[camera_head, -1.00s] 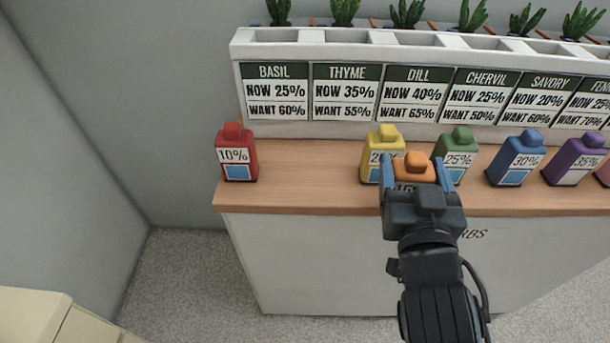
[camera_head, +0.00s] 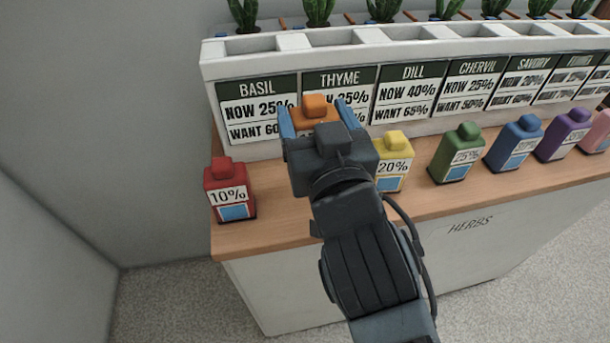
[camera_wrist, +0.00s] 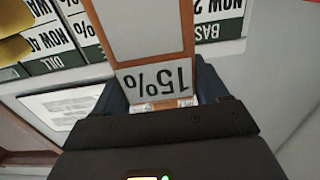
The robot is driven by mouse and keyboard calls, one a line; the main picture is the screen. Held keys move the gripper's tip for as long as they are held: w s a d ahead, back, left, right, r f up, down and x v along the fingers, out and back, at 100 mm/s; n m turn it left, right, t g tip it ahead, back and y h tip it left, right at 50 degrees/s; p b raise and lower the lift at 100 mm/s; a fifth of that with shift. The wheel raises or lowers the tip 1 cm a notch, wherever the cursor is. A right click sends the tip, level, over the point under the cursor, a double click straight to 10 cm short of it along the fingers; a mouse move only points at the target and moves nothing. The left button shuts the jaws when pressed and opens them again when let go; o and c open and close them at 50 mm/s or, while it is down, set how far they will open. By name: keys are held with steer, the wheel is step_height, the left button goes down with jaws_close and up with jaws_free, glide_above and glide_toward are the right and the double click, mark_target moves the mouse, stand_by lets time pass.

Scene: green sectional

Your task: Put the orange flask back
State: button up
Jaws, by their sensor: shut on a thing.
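The orange flask (camera_head: 315,112) is held between the two blue fingers of my gripper (camera_head: 316,118). In the head view it is in front of the basil and thyme signs, above the gap between the red flask (camera_head: 230,190) and the yellow flask (camera_head: 394,163). My gripper hides its lower part, so I cannot tell whether it touches the counter. In the wrist view the flask (camera_wrist: 150,30) fills the space between the fingers, and its label reads 15%, upside down.
The wooden counter (camera_head: 290,222) also holds green (camera_head: 457,155), blue (camera_head: 514,145), purple (camera_head: 563,137) and pink flasks to the right. A white planter (camera_head: 290,66) with herb signs stands behind. Bare counter shows between the red and yellow flasks. A grey wall is on the left.

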step_height(320, 180, down, 8)
steer(key=shift+f+b, duration=0.1)
steer(key=shift+b, duration=0.4)
steer(key=shift+f, duration=0.2)
steer(key=o, duration=1.2)
steer(key=shift+s+r, duration=0.1)
steer(key=shift+r, duration=0.1)
steer(key=shift+b+v, duration=0.95)
steer(key=shift+v, duration=4.95)
